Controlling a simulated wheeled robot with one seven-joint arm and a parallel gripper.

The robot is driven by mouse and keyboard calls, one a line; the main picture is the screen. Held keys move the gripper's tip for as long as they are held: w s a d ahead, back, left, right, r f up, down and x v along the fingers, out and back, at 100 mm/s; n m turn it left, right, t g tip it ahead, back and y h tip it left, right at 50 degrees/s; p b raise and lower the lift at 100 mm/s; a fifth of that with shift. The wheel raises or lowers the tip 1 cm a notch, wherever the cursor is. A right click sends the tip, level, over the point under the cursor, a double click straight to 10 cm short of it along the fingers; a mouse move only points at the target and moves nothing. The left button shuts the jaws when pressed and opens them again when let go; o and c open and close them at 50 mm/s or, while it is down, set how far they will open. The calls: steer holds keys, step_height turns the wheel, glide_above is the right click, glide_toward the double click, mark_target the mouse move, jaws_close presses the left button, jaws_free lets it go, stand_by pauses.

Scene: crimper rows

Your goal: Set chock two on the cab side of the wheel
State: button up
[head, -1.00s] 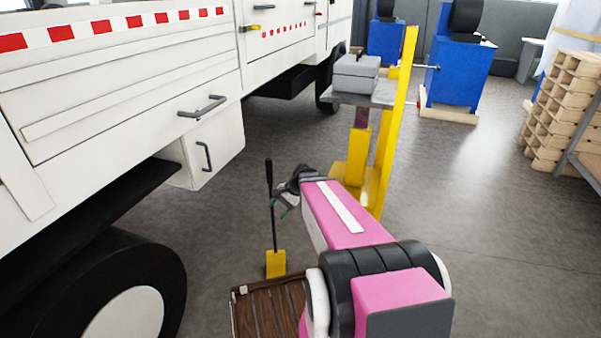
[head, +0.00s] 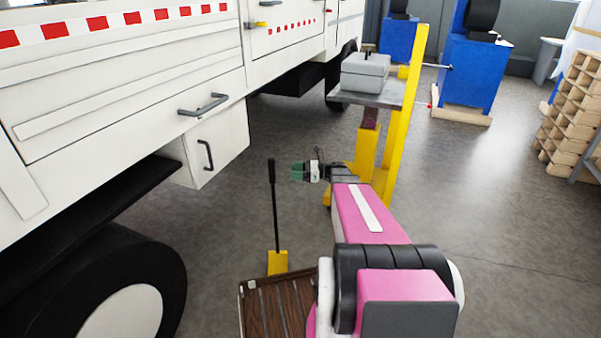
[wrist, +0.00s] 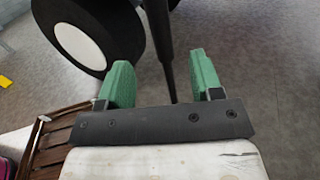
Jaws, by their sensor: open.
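A yellow chock (head: 278,262) with a tall upright black handle (head: 273,200) stands on the floor, to the right of the truck's near wheel (head: 166,275) and apart from it. My gripper (head: 298,171) is open, with green fingers pointing left toward the handle's upper part. In the wrist view the black handle (wrist: 163,45) shows between the two fingers (wrist: 160,62); I cannot tell whether it is inside the gap or beyond it. The wheel (wrist: 125,35) shows at upper left there. The chock's yellow block is hidden behind my gripper in that view.
A brown slatted deck (head: 270,305) lies below my arm. The white truck body (head: 110,95) overhangs on the left, with a low box (head: 212,148). A yellow stand (head: 367,145) carrying a grey case (head: 365,70) stands just behind my gripper. Open floor lies to the right.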

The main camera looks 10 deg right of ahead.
steer(key=shift+x, duration=4.45)
steer(key=shift+c, duration=0.3)
steer(key=c, duration=1)
steer(key=shift+r, duration=0.1)
jaws_close()
steer(key=shift+r, duration=0.1)
steer(key=shift+r, duration=2.35)
steer(key=shift+s, duration=0.1)
